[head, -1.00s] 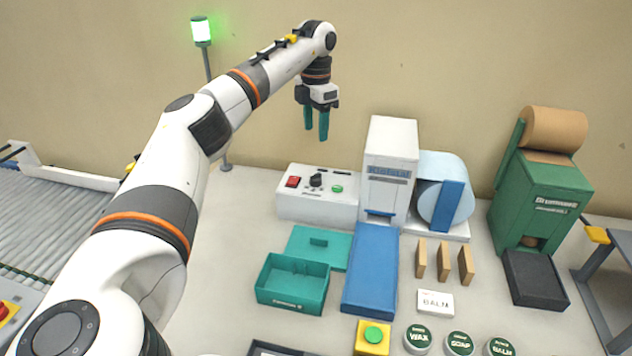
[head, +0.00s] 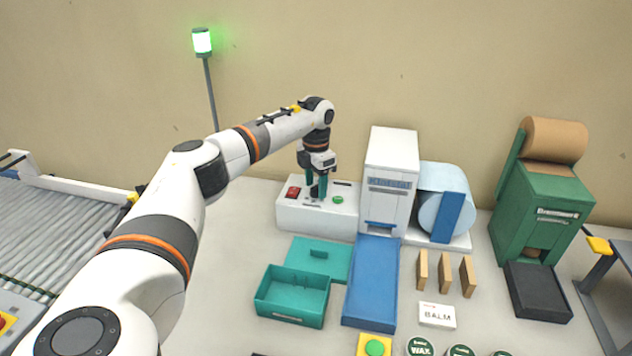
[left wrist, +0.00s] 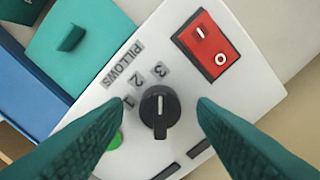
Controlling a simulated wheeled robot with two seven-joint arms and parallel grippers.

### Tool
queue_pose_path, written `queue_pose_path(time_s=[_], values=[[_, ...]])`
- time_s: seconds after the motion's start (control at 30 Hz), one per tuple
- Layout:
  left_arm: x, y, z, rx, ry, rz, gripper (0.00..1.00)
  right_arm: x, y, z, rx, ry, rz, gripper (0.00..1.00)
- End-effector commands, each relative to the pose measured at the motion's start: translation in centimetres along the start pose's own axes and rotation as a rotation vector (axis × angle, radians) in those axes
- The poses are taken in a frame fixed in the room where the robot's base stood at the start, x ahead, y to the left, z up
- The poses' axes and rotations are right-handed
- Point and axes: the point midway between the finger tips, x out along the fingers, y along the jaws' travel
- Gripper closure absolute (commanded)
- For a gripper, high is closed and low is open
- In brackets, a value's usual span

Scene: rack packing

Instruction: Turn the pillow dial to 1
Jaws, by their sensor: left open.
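The pillow dial (left wrist: 160,118) is a black knob with a white pointer line, on top of a white control box (head: 290,212). In the left wrist view its pointer faces the 3, past the labels 1 (left wrist: 128,102) and 2 (left wrist: 135,81). My left gripper (head: 316,190) is open, pointing down over the box. Its teal fingers stand on both sides of the dial with a gap to each, as the left wrist view shows (left wrist: 160,104). In the head view the fingers mostly hide the dial. My right gripper is not in view.
A red rocker switch (left wrist: 202,45) and a green button (head: 338,199) sit on the box beside the dial. A white dispenser (head: 390,180) with a blue tray stands just right of the box. A teal bin (head: 291,297) and its lid (head: 318,258) lie in front.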

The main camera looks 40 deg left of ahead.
Motion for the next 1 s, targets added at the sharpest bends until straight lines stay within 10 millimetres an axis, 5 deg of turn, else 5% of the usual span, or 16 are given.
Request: queue_pose_path(time_s=[0.37,0.63,1.0], values=[[0.66,0.01,0.01,0.000,0.000,0.000,0.48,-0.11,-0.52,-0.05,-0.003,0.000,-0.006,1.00],[0.63,0.01,0.01,0.001,0.000,0.000,0.92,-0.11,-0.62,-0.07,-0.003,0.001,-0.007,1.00],[0.44,0.00,-0.01,-0.062,-0.001,0.000,0.93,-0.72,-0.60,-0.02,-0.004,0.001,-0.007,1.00]])
